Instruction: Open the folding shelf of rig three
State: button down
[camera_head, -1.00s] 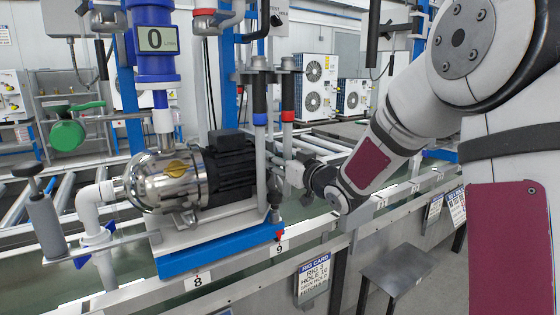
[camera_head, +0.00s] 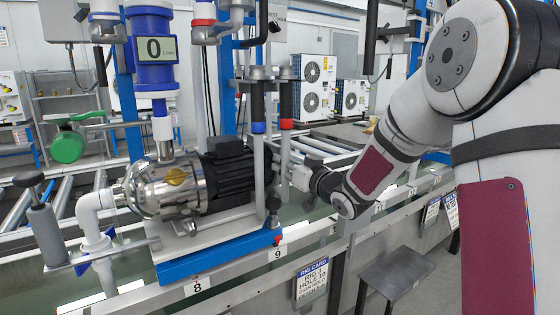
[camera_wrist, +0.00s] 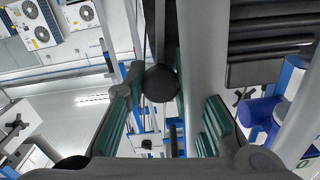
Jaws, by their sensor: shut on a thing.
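My gripper (camera_head: 290,174) reaches in from the right, behind and beside the lower end of the grey pipes at the pump's right side. A thick grey pipe (camera_wrist: 203,55) runs close by the right finger.
A steel and black pump (camera_head: 235,172) on a blue base (camera_head: 218,258) stands left of my gripper. A white pipe (camera_head: 93,215) is at left. The front rail (camera_head: 235,279) runs below.

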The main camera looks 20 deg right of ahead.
jog(key=shift+w+d+f+m+p, duration=0.7)
jog(key=shift+d+f+m+p, duration=0.6)
jog(key=shift+d+f+m, duration=0.95)
jog(key=shift+w+d+f+m+p, duration=0.7)
jog(key=shift+d+f+m+p, duration=0.65)
jog(key=shift+d+f+m, duration=0.85)
jog(key=shift+w+d+f+m+p, duration=0.7)
jog(key=shift+d+f+m+p, duration=0.6)
jog(key=shift+d+f+m, duration=0.95)
jog(key=shift+a+r+m, duration=0.25)
jog(key=shift+a+m, duration=0.05)
jog(key=shift+a, duration=0.05)
jog(key=c, duration=1.3)
grip_release()
jog(key=shift+c, duration=0.2)
jog(key=v, duration=1.2)
